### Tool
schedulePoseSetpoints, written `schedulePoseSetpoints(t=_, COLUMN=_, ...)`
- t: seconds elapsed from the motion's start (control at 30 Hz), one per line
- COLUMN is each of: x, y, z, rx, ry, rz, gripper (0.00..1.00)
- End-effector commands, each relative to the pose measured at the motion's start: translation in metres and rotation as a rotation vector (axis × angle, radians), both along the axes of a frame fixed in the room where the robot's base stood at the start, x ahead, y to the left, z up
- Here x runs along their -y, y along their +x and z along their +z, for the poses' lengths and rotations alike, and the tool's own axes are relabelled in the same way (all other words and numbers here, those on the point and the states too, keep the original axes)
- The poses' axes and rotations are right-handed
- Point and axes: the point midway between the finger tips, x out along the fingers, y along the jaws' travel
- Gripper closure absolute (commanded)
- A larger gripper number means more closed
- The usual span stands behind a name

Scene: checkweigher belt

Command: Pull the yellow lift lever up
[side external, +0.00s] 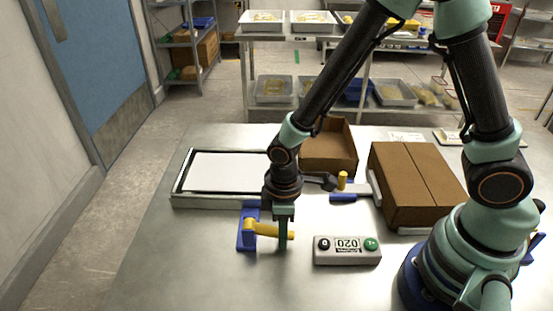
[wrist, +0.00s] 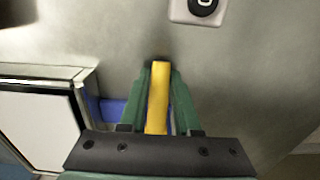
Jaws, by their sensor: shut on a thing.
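The yellow lift lever (side external: 268,229) sticks out to the right, roughly level, from its blue bracket (side external: 246,228) on the metal table. My gripper (side external: 284,243) points down over the lever, and its green fingers are closed around it near the free end. In the wrist view the yellow lever (wrist: 158,95) lies between the two green fingers of my gripper (wrist: 160,78), which press on it from both sides. The blue bracket (wrist: 108,110) is partly hidden behind the fingers there.
A grey control box (side external: 347,251) with black and green buttons sits just right of my gripper. A white-topped weighing platform (side external: 183,201) lies behind left. An open cardboard box (side external: 328,165) and a closed carton (side external: 385,215) stand behind right. The front left table is clear.

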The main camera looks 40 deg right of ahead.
Motion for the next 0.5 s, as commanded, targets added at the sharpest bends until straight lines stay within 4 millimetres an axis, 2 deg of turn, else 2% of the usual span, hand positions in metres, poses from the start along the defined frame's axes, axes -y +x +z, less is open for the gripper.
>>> schedulePoseSetpoints(t=0.5, x=-0.002, y=0.003, z=0.026, rx=0.013, ry=0.006, rz=0.002, gripper=1.0)
